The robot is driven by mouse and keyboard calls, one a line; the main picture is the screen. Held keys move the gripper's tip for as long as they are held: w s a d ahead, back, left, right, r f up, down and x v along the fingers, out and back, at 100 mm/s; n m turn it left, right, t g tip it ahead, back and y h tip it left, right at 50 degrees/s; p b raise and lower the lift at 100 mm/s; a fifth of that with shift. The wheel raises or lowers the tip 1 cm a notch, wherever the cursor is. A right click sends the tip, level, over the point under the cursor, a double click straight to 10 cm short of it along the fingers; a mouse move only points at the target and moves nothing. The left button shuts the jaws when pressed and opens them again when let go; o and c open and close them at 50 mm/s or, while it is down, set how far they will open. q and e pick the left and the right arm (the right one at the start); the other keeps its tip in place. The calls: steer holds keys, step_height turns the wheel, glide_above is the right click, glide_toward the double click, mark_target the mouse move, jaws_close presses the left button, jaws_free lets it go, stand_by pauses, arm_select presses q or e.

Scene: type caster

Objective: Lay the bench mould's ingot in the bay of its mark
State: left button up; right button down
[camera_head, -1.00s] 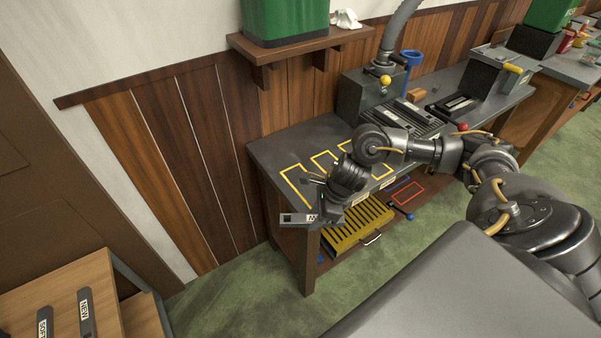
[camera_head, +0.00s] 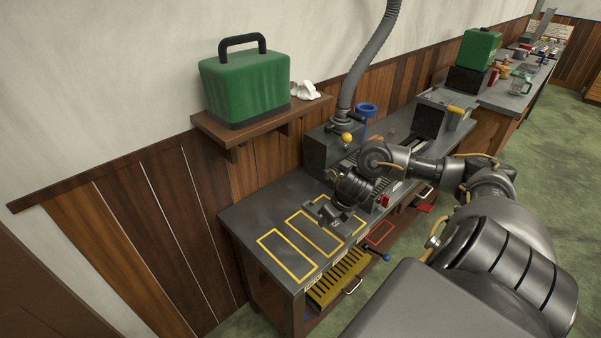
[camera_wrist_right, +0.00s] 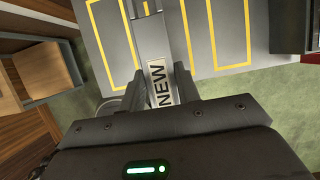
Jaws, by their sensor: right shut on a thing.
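My right gripper (camera_head: 325,212) is over the yellow-outlined bays at the near-left end of the bench. In the right wrist view, its fingers (camera_wrist_right: 160,88) are shut on a grey ingot with a white label reading NEW (camera_wrist_right: 158,82). The ingot points away from the gripper, over the bays. I cannot tell whether it touches the bench top. A left bay (camera_head: 288,255) is empty in the head view. The bays nearer the gripper are partly covered by it. Bay labels on the bench's front edge are too small to read. My left gripper is out of view.
A dark machine with a yellow knob (camera_head: 346,138) and hose stands behind my arm on the bench (camera_head: 245,215). A yellow slatted rack (camera_head: 338,278) and a red outline (camera_head: 380,233) are below the top. A wall shelf holds a green case (camera_head: 245,88).

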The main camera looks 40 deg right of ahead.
steer(key=w+a+f+p, duration=0.3)
steer(key=w+a+p, duration=0.1)
steer(key=w+a, duration=0.15)
glide_toward(282, 250)
steer(key=shift+w+d+f, duration=0.35)
steer(key=shift+w+d, duration=0.2)
steer(key=shift+w, duration=0.25)
steer(key=shift+w+a+f, duration=0.35)
steer(key=shift+a+f, duration=0.1)
steer(key=shift+f, duration=0.2)
step_height(282, 250, down, 2)
steer(key=shift+w+a+f, duration=0.1)
steer(key=shift+f, duration=0.65)
steer(key=shift+b, duration=0.3)
steer(key=c, duration=1.4)
jaws_free()
steer(key=shift+f, duration=0.15)
steer(key=o, duration=0.4)
